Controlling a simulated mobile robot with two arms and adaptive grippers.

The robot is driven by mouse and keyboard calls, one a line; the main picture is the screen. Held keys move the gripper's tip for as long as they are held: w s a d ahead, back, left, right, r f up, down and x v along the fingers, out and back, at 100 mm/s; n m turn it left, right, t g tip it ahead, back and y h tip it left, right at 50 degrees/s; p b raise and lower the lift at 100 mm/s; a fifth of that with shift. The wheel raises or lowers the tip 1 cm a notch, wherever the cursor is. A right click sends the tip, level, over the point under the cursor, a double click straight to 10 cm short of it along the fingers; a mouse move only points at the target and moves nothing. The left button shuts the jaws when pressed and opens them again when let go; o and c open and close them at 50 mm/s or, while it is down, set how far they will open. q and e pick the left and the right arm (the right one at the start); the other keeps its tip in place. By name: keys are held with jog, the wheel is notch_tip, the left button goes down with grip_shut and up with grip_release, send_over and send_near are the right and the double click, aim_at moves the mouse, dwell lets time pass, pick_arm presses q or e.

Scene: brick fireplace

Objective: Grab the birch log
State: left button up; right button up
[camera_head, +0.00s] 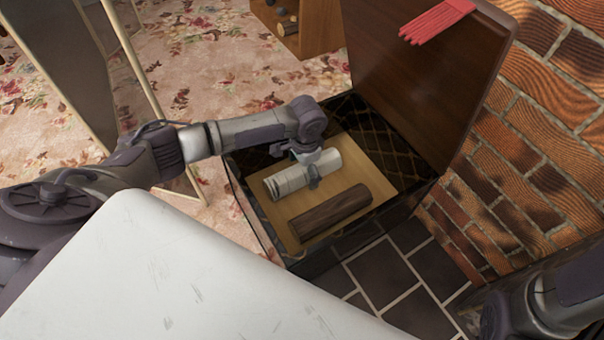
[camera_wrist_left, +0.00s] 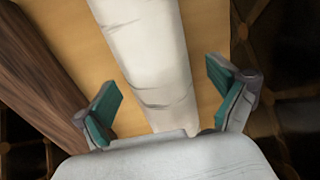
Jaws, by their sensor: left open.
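The birch log (camera_head: 287,182) is pale with thin dark marks and lies on a light wooden board (camera_head: 372,165) inside an open dark box. My left gripper (camera_head: 314,172) is over the log, reaching in from the left. In the left wrist view the birch log (camera_wrist_left: 148,60) runs between the two green-padded fingers of my left gripper (camera_wrist_left: 165,98). The fingers are open, with a gap on both sides of the log. My right arm shows at the lower right, but its gripper is not visible.
A dark brown log (camera_head: 330,211) lies beside the birch log on the board. The open box lid (camera_head: 420,80) stands up behind, with a red item (camera_head: 438,20) at its top. A brick wall (camera_head: 530,140) is on the right. A white surface (camera_head: 170,270) fills the foreground.

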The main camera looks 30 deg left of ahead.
pick_arm(q)
jog(key=shift+s, duration=0.1)
jog(key=c, duration=1.5)
jog(key=shift+c, duration=0.5)
jog(key=shift+r, duration=0.15)
